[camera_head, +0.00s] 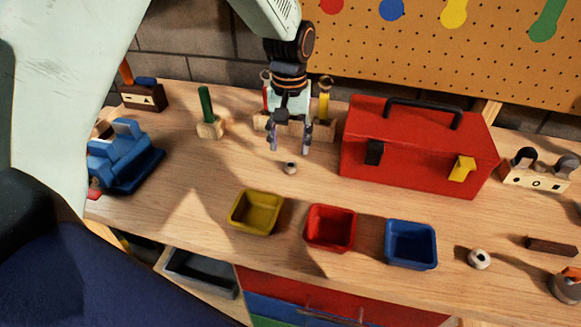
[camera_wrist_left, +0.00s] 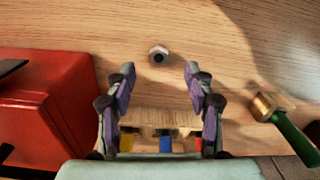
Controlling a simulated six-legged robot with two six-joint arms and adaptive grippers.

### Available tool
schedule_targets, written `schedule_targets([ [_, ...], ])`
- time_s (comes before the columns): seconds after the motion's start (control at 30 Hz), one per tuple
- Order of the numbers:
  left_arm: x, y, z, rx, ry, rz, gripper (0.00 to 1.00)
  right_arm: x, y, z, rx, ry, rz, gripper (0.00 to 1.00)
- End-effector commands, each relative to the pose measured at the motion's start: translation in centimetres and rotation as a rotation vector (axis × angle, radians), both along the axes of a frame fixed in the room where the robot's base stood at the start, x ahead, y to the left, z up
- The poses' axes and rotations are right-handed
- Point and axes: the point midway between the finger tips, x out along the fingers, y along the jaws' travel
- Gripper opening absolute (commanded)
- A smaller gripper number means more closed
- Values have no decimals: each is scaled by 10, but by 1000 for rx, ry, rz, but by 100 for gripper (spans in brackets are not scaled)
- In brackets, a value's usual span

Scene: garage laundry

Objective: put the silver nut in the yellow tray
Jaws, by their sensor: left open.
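The silver nut (camera_head: 290,168) lies on the wooden workbench, behind and to the right of the yellow tray (camera_head: 256,211). In the left wrist view the nut (camera_wrist_left: 158,54) shows its dark hole and lies just beyond the fingertips, midway between them. My left gripper (camera_head: 289,148) is open and empty, pointing down above the bench close behind the nut. Its two fingers (camera_wrist_left: 158,72) stand apart in the wrist view. The yellow tray appears empty and stands near the bench's front edge. My right gripper is not in view.
A red tray (camera_head: 331,228) and a blue tray (camera_head: 411,244) stand right of the yellow one. A red toolbox (camera_head: 415,150) is right of my gripper; a green-handled tool (camera_head: 208,115) stands left. Another nut-like piece (camera_head: 479,259) lies at right. A blue vise (camera_head: 124,157) is far left.

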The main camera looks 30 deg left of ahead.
Motion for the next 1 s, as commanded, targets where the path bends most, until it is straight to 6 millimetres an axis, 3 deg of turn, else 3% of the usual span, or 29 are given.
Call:
schedule_targets([
  [0.5, 4, 0, -65, -3, 1, 4, 53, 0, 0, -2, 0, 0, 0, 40],
  [0.8, 5, 0, -69, -3, -1, 4, 53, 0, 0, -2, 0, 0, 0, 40],
  [1.0, 5, 0, -69, -3, -1, 4, 37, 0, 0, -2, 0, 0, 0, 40],
])
